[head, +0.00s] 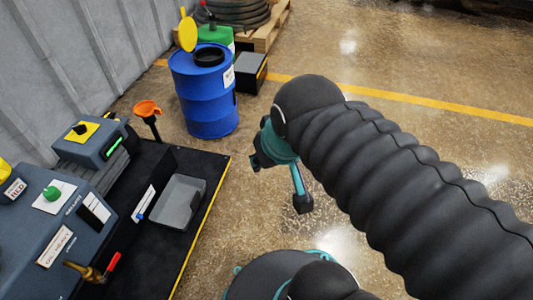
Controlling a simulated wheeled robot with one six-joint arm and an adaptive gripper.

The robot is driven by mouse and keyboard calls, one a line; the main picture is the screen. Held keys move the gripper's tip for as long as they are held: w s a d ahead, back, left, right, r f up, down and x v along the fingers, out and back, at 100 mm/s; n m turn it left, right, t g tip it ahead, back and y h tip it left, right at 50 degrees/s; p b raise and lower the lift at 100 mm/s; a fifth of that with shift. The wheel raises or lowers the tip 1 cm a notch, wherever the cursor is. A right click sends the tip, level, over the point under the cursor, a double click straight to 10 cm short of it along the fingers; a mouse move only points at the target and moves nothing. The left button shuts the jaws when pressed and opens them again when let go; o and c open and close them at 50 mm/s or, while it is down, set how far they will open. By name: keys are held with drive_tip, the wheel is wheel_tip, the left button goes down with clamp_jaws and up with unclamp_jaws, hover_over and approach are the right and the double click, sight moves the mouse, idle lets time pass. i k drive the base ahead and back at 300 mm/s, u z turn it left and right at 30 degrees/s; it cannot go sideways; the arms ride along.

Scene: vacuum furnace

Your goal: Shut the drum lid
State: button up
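The blue drum (209,100) stands on the floor at upper left centre, with a white label on its right side. On its top is a round black opening (208,56). The yellow drum lid (187,32) stands up, tilted open, at the back left of that opening. My arm comes in from the right, and its end with my gripper (260,158) is right of and below the drum, apart from it. Nothing held shows.
A green container (215,36) stands behind the drum, near a pallet with coiled hose (238,14). A dark box (251,72) is right of the drum.

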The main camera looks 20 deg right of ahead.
sight(188, 31)
drive_tip(key=k, duration=0.6)
drive_tip(key=z, duration=0.35)
drive_tip(key=i, duration=1.6)
drive_tip(key=u, duration=0.6)
